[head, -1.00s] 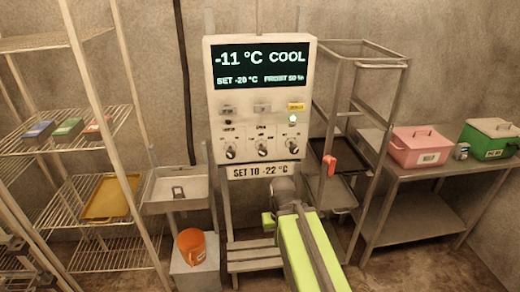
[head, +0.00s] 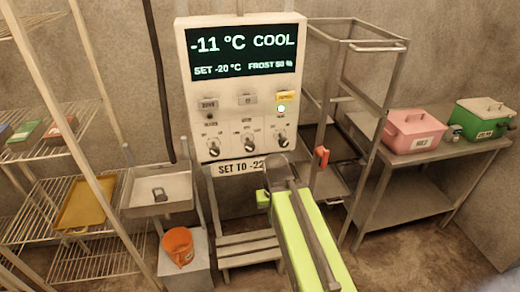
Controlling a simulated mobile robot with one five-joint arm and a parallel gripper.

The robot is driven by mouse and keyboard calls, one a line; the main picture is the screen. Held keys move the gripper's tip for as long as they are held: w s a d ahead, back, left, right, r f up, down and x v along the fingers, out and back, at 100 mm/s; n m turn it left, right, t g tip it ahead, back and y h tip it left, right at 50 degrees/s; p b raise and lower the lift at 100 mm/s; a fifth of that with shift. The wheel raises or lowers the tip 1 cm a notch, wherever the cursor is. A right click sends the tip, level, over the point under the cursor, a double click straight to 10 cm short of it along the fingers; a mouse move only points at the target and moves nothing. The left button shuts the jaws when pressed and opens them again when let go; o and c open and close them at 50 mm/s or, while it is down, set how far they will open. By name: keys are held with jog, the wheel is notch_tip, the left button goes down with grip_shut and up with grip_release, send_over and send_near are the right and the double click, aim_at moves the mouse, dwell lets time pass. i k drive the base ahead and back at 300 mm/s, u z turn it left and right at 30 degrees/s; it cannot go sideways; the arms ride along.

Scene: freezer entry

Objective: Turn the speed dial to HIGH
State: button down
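A pale control panel (head: 240,116) stands upright ahead, with a dark display (head: 247,49) reading -11 °C COOL, SET -20 °C and FROST with a small, hard-to-read figure. Three dials sit in its lower row: a left dial (head: 213,147), a middle dial (head: 248,143) and a right dial (head: 281,139). Their small labels are too fine to read surely.
A wire rack with a yellow tray (head: 85,203) is at left. A grey basin (head: 160,192) and an orange bucket (head: 179,246) stand left of the panel. A metal frame with a red-handled item (head: 321,156) and a bench with a pink box (head: 414,130) and green box (head: 482,118) are at right.

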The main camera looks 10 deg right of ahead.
aim_at(249, 147)
jog(key=z, duration=0.05)
jog(key=k, duration=0.55)
jog(key=u, duration=0.2)
jog(key=i, duration=0.55)
jog(key=z, duration=0.2)
jog(key=k, duration=0.55)
jog(key=u, duration=2.4)
jog(key=i, duration=0.8)
jog(key=z, duration=0.65)
